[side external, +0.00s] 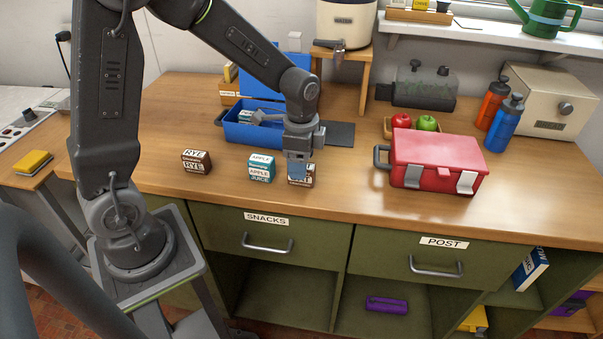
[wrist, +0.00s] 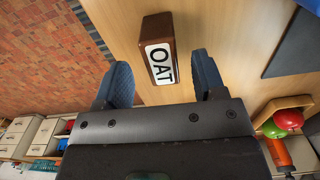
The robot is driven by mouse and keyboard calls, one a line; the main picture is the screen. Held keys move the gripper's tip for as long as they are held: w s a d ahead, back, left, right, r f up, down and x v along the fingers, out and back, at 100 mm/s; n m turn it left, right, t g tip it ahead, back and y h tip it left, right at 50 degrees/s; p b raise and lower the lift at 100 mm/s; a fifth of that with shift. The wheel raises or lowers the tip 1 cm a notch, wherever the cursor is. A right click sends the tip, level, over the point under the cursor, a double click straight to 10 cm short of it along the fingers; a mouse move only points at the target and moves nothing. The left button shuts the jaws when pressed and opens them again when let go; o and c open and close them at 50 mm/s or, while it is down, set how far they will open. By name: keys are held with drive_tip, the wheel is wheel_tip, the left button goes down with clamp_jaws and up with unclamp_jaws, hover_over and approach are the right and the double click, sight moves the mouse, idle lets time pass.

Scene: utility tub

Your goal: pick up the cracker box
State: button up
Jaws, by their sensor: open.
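Two small brown boxes with white labels stand on the wooden counter. The one marked RYE (side external: 197,162) is at the left, apart from my gripper. The one marked OAT (side external: 301,182) is right below my gripper (side external: 298,168), which hides part of it in the side view. In the wrist view the OAT box (wrist: 158,50) lies ahead, in line with the gap between my two blue fingertips (wrist: 162,70). The fingers are apart with nothing held between them. I cannot tell from the labels which box is the cracker box.
A teal and white apple juice carton (side external: 261,169) stands just left of the OAT box. An open blue box (side external: 243,134) is behind, and a red lunchbox (side external: 438,158) is to the right. The counter's front edge is close.

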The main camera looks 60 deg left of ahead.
wheel_tip(320, 180, down, 4)
drive_tip(key=shift+f, duration=0.1)
drive_tip(key=shift+c, duration=0.3)
drive_tip(key=c, duration=1)
drive_tip(key=shift+o, duration=0.2)
drive_tip(key=shift+w+r, duration=0.1)
drive_tip(key=shift+r, duration=0.1)
